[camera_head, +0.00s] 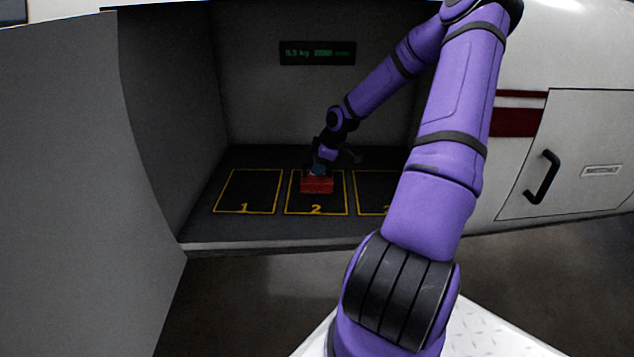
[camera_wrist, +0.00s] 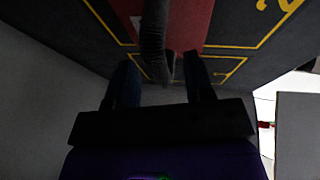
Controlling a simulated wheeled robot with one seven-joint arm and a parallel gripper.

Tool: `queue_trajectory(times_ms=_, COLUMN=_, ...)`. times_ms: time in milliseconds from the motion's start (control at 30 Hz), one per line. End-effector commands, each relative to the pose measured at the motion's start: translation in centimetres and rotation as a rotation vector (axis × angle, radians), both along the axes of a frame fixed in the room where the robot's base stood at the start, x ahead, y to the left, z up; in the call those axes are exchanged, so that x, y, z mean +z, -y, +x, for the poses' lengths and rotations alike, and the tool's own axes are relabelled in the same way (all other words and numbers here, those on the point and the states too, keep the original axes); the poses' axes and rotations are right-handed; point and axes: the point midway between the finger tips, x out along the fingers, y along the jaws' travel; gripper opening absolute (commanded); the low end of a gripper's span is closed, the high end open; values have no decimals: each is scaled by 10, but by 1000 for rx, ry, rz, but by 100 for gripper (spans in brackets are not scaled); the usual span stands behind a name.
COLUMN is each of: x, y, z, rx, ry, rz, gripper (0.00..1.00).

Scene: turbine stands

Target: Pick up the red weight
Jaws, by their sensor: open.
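The red weight (camera_head: 317,185) sits on the square marked 2 inside the open bay. In the wrist view the red weight (camera_wrist: 187,24) fills the top middle, with a dark bar-like part, probably its handle, in front of it. My gripper (camera_head: 319,169) is down at the top of the weight in the head view, which partly hides the weight's upper side. In the wrist view my gripper (camera_wrist: 160,60) is open, with one finger on each side of the dark bar. A gap shows on both sides, so the fingers do not appear closed on it.
Yellow-outlined square 1 (camera_head: 247,192) is empty on the left. Square 3 (camera_head: 374,192) is partly hidden by my arm. A green-lettered display (camera_head: 317,52) is on the back wall. The bay's side wall (camera_head: 170,110) and a door with a black handle (camera_head: 542,177) flank it.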

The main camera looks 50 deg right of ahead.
Motion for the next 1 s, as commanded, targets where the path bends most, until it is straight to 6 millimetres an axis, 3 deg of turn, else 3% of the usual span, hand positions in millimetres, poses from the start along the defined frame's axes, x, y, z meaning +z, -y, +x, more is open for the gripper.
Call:
queue_trajectory(times_ms=100, x=-9, y=-1, z=4, rx=2, ry=0, rz=-1, gripper=48)
queue_trajectory(times_ms=367, x=-11, y=-1, z=5, rx=1, ry=1, rz=-1, gripper=48)
queue_trajectory(times_ms=600, x=-11, y=-1, z=5, rx=1, ry=1, rz=-1, gripper=0)
queue_trajectory(times_ms=1000, x=-7, y=-1, z=5, rx=0, ry=2, rz=-2, gripper=0)
